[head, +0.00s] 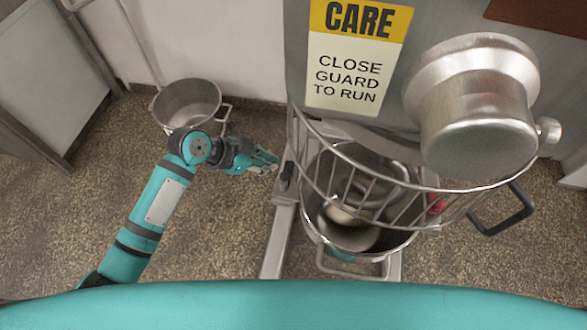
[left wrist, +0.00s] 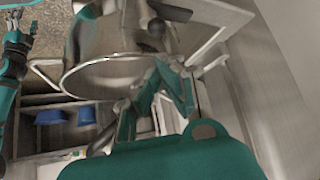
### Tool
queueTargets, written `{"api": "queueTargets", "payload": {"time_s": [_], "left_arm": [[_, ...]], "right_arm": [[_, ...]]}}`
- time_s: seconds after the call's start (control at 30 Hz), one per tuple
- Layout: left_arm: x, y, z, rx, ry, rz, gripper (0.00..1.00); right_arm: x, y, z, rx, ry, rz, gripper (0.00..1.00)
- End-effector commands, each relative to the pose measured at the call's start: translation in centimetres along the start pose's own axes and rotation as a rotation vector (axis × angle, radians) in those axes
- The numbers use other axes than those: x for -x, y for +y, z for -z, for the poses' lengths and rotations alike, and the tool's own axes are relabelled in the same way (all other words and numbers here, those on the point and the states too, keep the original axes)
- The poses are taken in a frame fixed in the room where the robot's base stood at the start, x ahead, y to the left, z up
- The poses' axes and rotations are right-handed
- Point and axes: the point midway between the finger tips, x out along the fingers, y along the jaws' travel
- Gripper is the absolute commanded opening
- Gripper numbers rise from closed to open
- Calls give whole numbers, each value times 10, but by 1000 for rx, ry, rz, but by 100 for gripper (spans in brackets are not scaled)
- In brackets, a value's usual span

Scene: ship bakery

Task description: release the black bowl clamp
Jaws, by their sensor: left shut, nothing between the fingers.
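The black bowl clamp (head: 287,173) is a small dark lever on the grey mixer frame, left of the steel mixing bowl (head: 318,222) in the head view. My left gripper (head: 272,162) is shut and empty, its fingertips just left of and slightly above the clamp. I cannot tell whether they touch it. In the left wrist view the steel bowl (left wrist: 95,75) lies beyond the teal fingers of the left gripper (left wrist: 158,85).
The wire guard (head: 375,192) with a black handle (head: 505,212) curves around the bowl. The mixer body bears a "close guard to run" sign (head: 352,65). A second steel bowl (head: 187,102) stands by the wall. Blue bins (left wrist: 52,117) sit on a shelf.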

Motion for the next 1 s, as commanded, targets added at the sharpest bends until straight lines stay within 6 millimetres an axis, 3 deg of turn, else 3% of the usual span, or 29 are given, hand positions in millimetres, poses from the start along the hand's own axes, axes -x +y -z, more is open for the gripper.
{"api": "queueTargets", "payload": {"time_s": [0.23,0.5,0.7,1.0], "left_arm": [[-16,0,0,6,2,-1,0],[-65,0,0,7,1,-1,0],[-91,-1,0,5,1,2,0],[-101,-1,-1,4,0,3,0]], "right_arm": [[-1,4,-1,-1,-2,-5,53],[-5,4,-2,-1,-3,-5,53],[-7,4,-3,-2,-3,-5,53],[-8,3,-3,-1,-4,-4,53]]}}
